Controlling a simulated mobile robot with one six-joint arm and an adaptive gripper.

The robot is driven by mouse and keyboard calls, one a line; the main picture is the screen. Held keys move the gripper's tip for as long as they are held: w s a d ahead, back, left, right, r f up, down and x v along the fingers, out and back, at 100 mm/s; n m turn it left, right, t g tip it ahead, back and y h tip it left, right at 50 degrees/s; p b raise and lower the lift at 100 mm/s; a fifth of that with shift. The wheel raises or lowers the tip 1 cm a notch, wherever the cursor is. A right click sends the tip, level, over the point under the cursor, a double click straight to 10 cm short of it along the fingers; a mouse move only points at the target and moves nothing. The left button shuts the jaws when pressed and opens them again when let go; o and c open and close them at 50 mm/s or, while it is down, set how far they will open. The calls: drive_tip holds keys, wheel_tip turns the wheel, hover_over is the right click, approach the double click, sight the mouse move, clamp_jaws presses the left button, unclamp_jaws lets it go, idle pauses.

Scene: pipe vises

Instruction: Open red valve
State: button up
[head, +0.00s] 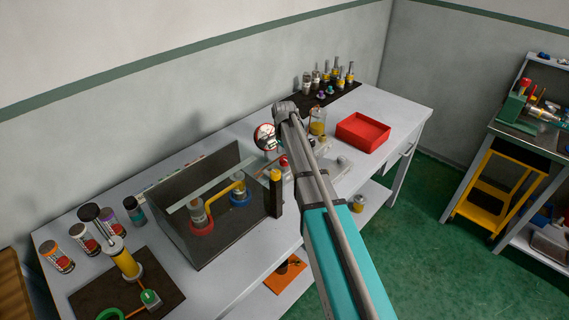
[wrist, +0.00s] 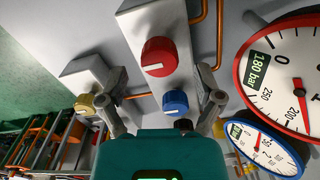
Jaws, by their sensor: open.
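The red valve (wrist: 158,57) is a round knob with a white mark, mounted on a pale block in the wrist view. It also shows in the head view (head: 283,161), beside my arm. My gripper (wrist: 159,78) is open in the wrist view, with one finger on each side of the picture. The red knob appears between and beyond the fingertips, apart from them. A blue knob (wrist: 175,102) sits below it on the same block, closer to the gripper body. In the head view my gripper is hidden behind my arm.
A red-rimmed gauge (wrist: 286,75) and a blue-rimmed gauge (wrist: 264,148) stand close at the right. A pale yellow knob (wrist: 84,103) and copper pipes are nearby. The bench also holds a clear-walled enclosure (head: 215,225), a red tray (head: 363,131) and several bottles at the back.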

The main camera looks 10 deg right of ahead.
drive_tip(key=shift+f+b, duration=0.65)
drive_tip(key=shift+f, duration=0.2)
drive_tip(key=c, duration=1.2)
